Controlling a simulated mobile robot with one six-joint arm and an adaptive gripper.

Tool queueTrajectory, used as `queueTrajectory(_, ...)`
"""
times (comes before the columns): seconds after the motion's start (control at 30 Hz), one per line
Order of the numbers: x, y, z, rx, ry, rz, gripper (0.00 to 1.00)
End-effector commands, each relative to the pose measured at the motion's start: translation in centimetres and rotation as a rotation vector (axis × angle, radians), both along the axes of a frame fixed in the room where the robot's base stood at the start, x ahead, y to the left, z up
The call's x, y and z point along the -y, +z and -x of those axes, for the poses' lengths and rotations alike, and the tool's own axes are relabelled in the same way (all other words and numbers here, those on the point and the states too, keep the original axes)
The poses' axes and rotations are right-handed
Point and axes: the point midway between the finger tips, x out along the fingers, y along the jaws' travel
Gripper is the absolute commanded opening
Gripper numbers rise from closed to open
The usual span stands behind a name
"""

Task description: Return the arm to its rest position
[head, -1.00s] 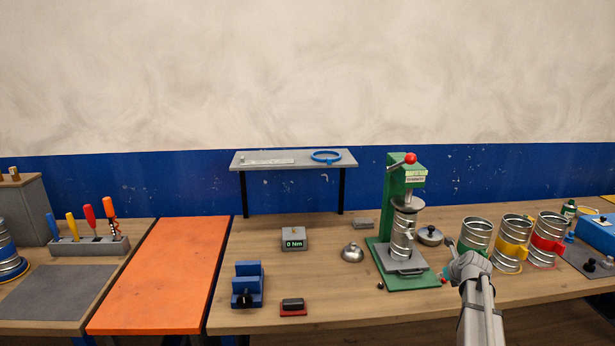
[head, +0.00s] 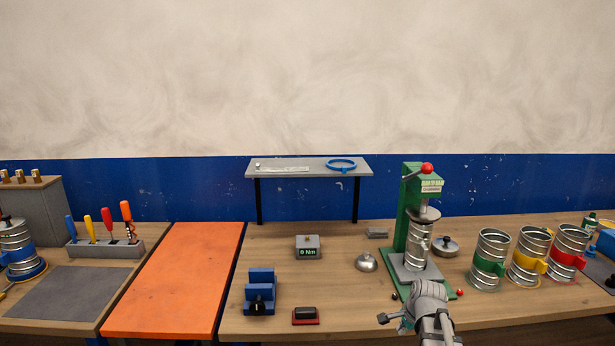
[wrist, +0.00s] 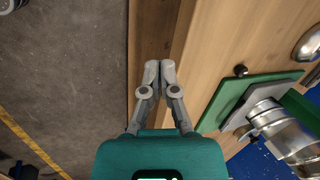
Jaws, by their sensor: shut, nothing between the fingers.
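My gripper (head: 384,319) is at the front edge of the wooden bench, in front of the green press, in the head view. In the wrist view my gripper (wrist: 159,68) shows with its two grey fingertips together, empty, over the bench's front edge. The green press (head: 411,207) stands on the bench with a silver spiral duct piece (head: 418,243) upright in it. In the wrist view the press's green base (wrist: 232,100) lies to the right of my fingers, apart from them. My arm partly hides the front of the press base in the head view.
Silver duct pieces with green (head: 489,264), yellow (head: 527,265) and red (head: 569,260) bands stand to the right. A blue vise-like block (head: 260,290) and a small dark block on a red base (head: 305,316) are left of my arm. Grey floor (wrist: 70,70) lies beyond the bench edge.

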Motion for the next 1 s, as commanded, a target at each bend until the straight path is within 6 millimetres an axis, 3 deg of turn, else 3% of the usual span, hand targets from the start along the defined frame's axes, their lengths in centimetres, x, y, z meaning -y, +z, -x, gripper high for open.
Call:
queueTrajectory(0.2,-3.7,-0.5,4.0,-0.053,0.369,0.123,0.0)
queueTrajectory(0.6,-8.6,-1.1,10.8,-0.15,1.038,0.283,0.0)
queueTrajectory(0.8,-9.6,-1.1,12.8,-0.18,1.242,0.315,0.0)
queueTrajectory(1.0,-9.8,-1.1,13.3,-0.189,1.298,0.322,0.0)
